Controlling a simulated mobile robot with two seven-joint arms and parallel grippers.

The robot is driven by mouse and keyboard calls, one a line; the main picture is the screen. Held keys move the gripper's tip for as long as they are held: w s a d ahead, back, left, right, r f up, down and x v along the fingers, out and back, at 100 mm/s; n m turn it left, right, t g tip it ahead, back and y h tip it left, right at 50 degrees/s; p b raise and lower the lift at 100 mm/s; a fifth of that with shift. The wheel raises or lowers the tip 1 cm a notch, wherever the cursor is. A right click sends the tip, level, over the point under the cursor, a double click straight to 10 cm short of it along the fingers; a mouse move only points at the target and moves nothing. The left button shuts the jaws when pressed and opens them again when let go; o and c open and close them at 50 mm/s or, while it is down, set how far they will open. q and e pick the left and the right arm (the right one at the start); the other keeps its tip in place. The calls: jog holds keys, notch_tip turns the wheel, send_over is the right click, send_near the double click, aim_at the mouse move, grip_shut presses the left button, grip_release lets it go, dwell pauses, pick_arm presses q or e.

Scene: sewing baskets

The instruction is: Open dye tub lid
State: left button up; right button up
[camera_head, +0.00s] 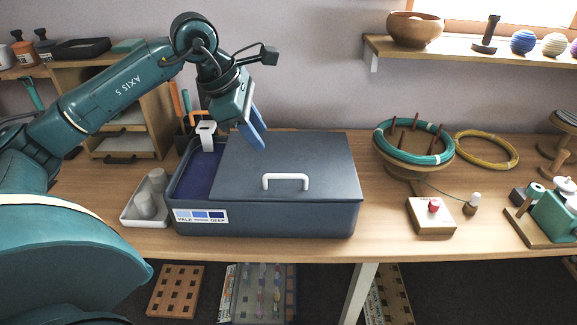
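The dye tub (270,222) is a dark grey-blue box on the wooden table, with a label of blue shades at its front left. Its flat grey lid (310,150) covers the middle and right part. The left part is uncovered and shows deep blue dye (197,178). A white handle (285,178) stands on the lid near its front edge. My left gripper (257,142) is above the rear left part of the lid, behind and left of the handle. Its blue fingers overlap in this view, so their gap is unclear, and no held thing shows. My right gripper is out of view.
A white clip-like piece (206,134) is at the tub's rear left. A tray with grey cylinders (133,214) touches or nearly touches the tub's left side. A bowl with teal coil (413,143) and a block with red knob (431,217) stand to the right.

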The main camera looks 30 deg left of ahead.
aim_at(281, 177)
pick_arm(q)
jog(key=x, duration=1.1)
jog(key=shift+w+d+f+p, duration=0.1)
jog(key=shift+f+p, duration=0.2)
jog(key=shift+f, duration=0.1)
grip_shut()
